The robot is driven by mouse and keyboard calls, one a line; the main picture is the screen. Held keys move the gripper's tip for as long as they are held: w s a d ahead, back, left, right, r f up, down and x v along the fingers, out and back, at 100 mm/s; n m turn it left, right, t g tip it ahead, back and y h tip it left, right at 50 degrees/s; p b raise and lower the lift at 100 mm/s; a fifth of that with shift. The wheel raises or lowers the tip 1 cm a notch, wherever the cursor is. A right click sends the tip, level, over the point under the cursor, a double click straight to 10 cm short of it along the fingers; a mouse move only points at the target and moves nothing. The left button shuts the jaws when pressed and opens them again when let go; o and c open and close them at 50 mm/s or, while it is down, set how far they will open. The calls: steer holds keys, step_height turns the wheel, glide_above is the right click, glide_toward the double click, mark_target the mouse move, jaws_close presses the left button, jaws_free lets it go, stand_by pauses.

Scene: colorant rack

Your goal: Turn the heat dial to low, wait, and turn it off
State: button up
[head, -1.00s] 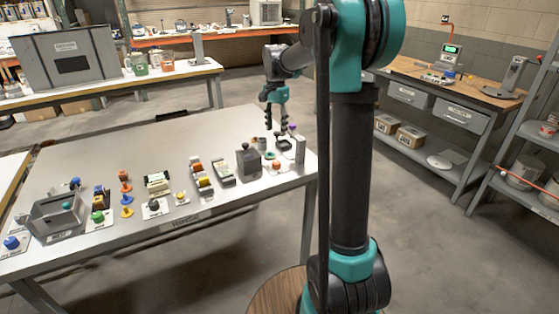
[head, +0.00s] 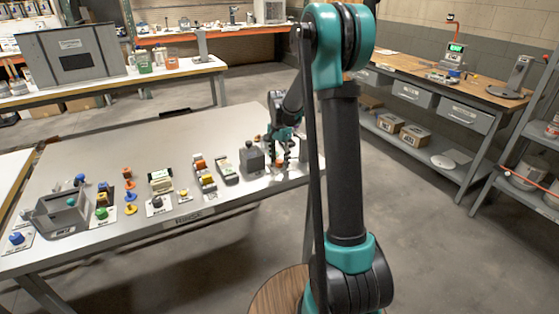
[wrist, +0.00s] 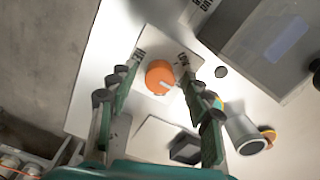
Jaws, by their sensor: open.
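The heat dial (wrist: 160,77) is an orange round knob on a white plate (wrist: 152,45) in the wrist view. A white pointer mark shows on its lower right side. Dark labels stand on the plate above the knob to the left and right; the right one appears to read LOW. My gripper (wrist: 152,88) is open, with one finger on each side of the knob and visible gaps between them. In the head view, my gripper (head: 280,158) is low over the right end of the grey table, and its fingers partly hide the dial.
A dark grey box (head: 252,160) stands just left of my gripper and also fills the upper right of the wrist view (wrist: 265,40). A pale cylindrical part (wrist: 243,132) lies right of the fingers. Several switches and knobs line the table (head: 130,150). Its back half is clear.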

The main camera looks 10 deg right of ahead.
jaws_close()
stand_by(0.4)
steer(key=shift+n, duration=0.3)
steer(key=n, duration=1.1)
steer(key=shift+n, duration=0.3)
stand_by(0.4)
jaws_free()
